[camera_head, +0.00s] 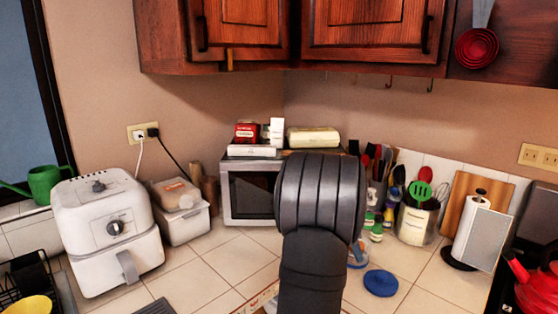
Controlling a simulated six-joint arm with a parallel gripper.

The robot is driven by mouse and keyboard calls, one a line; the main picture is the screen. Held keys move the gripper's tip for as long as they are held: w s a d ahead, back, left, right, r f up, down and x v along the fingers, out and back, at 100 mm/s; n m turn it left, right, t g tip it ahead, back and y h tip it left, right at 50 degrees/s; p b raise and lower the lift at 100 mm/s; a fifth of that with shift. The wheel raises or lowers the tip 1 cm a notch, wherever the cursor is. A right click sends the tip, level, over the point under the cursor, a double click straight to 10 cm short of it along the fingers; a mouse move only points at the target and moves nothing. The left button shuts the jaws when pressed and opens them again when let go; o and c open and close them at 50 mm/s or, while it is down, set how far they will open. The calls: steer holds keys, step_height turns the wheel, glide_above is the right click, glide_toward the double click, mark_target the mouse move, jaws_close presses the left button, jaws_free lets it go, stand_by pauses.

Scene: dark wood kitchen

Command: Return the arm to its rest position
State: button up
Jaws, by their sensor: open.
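My dark grey arm (320,200) rises from the bottom edge in the middle of the view, with a thick ribbed rounded part at its top. My gripper and its fingertips do not show in this view. The arm stands in front of the microwave (243,190) and hides its right part. I see no object held by the part of the arm that shows.
A white air fryer (107,232) and a white bin (182,218) stand left. A blue lid (381,282), utensil holder (416,222), paper towel roll (478,238) and red kettle (535,283) are right. Wooden cabinets (370,30) hang above. Some tile counter (205,265) is clear.

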steer(key=shift+m+g, duration=0.3)
steer(key=shift+m, duration=0.4)
steer(key=w+a+f, duration=0.1)
steer(key=a+f, duration=0.1)
steer(key=a, duration=0.1)
steer(key=w+a+f, duration=0.1)
steer(key=a+f, duration=0.2)
steer(key=w+a+f, duration=0.2)
steer(key=a+f, duration=0.1)
steer(key=shift+w+a+f, duration=0.1)
steer(key=shift+a+f, duration=0.1)
steer(key=shift+a, duration=0.2)
steer(key=shift+f, duration=0.3)
